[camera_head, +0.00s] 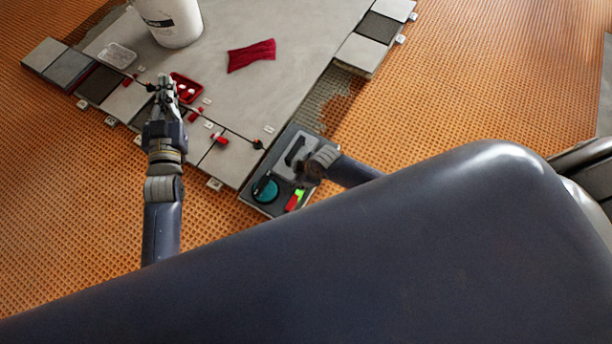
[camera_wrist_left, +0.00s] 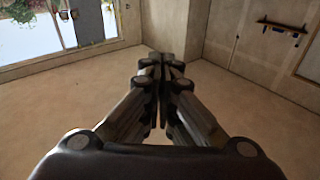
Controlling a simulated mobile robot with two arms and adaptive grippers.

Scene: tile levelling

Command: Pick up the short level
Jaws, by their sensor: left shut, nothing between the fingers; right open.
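A small bright green and red item (camera_head: 295,200), which may be the short level, lies at the near right of a grey tool tray (camera_head: 261,206). It is too small to identify surely. My right gripper (camera_head: 300,172) is over the right side of this tray, just beyond the item; its fingers are dark and hard to make out. It is open. My left gripper (camera_head: 164,82) is shut and empty, above the slab edge beside a red tray. In the left wrist view its fingers (camera_wrist_left: 162,65) meet with nothing between them.
The tool tray also holds a teal disc (camera_head: 265,190) and a black tool (camera_head: 296,149). A red tray (camera_head: 187,88), a clear box (camera_head: 117,55), a white bucket (camera_head: 172,22) and a red cloth (camera_head: 251,55) are on the grey slab (camera_head: 290,90). Tiles line its edge. Orange matting (camera_head: 80,200) surrounds it.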

